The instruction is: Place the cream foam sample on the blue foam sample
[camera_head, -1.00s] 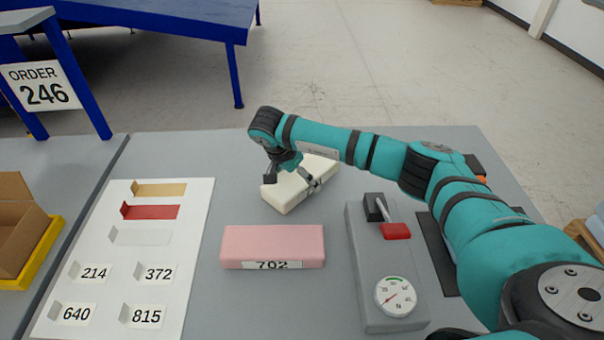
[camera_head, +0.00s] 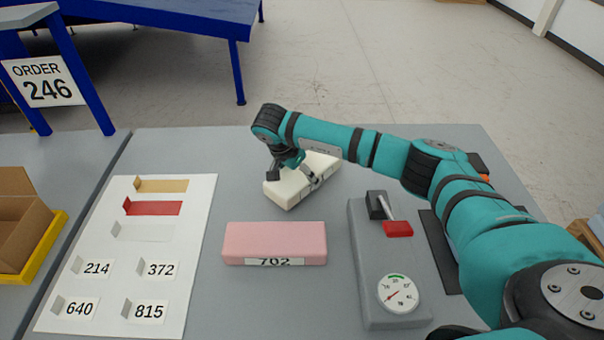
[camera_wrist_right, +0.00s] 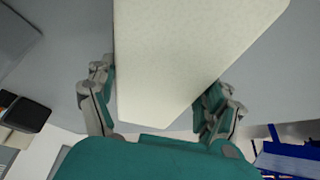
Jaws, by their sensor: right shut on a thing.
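The cream foam sample (camera_head: 285,193) is a pale block at the far middle of the grey table, behind a pink block. My right gripper (camera_head: 292,178) is shut on it, with a finger on each side. In the right wrist view the cream sample (camera_wrist_right: 180,60) fills the space between the fingers of my right gripper (camera_wrist_right: 162,82). I cannot tell whether it touches the table. No blue foam sample can be made out on the table. My left gripper is not in view.
The pink block (camera_head: 274,243), labelled 702, lies nearer. A grey device (camera_head: 376,268) with a dial and red-handled lever stands to its right. A white board (camera_head: 130,245) with swatches and number tags lies left. A cardboard box (camera_head: 25,220) sits at the left edge.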

